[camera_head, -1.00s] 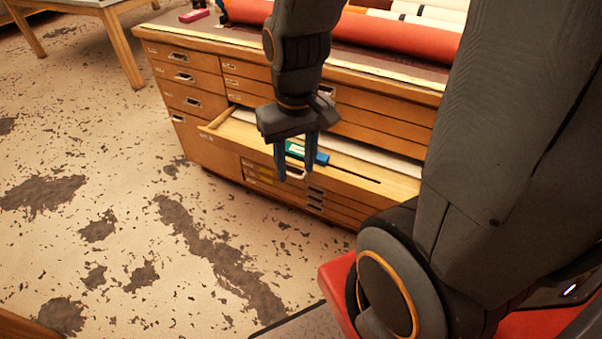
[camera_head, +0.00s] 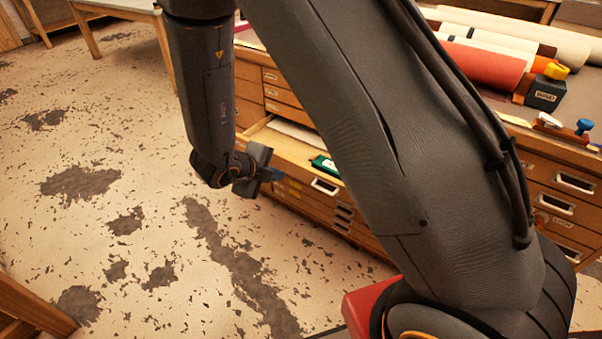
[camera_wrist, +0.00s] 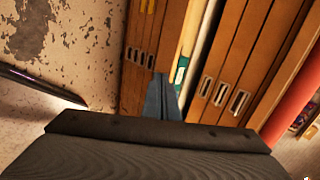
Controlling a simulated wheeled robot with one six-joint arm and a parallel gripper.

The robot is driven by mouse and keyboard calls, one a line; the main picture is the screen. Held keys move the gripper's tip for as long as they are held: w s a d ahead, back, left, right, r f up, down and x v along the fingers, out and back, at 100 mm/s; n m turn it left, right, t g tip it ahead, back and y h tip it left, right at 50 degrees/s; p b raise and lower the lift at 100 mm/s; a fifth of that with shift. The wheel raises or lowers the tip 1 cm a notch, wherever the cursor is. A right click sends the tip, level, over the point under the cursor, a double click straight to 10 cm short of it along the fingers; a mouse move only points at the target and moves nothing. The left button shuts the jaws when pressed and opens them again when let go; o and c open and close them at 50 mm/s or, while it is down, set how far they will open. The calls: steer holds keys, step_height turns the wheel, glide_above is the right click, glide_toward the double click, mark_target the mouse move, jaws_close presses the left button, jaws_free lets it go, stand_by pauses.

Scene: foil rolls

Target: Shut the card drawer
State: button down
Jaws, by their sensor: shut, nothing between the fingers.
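The card drawer (camera_head: 296,158) is a wooden drawer pulled out of the cabinet, with pale sheets and a green item (camera_head: 325,166) inside. Its metal handle (camera_head: 325,187) shows on the front, while my arm hides its right part. My gripper (camera_head: 274,174) is shut and empty at the left part of the drawer front, fingers pointing toward it; I cannot tell if they touch. In the wrist view the shut blue fingers (camera_wrist: 163,99) lie in front of the drawer's pale rim (camera_wrist: 190,36) and the green item (camera_wrist: 181,73).
The wooden cabinet (camera_head: 249,95) has several other drawers, shut. On its top lie paper and foil rolls (camera_head: 480,66), a black box (camera_head: 546,93) and a blue-handled stamp (camera_head: 584,127). A table (camera_head: 120,5) stands behind at the left. The stained floor before the cabinet is clear.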

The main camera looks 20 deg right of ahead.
steer(key=m, duration=0.1)
steer(key=p, duration=0.1)
glide_toward(307, 172)
steer(key=s+f+x, duration=0.1)
steer(key=x, duration=0.3)
steer(key=shift+w+d+p, duration=0.3)
steer(key=shift+w+d, duration=0.1)
steer(key=shift+w, duration=0.4)
steer(key=shift+w, duration=0.1)
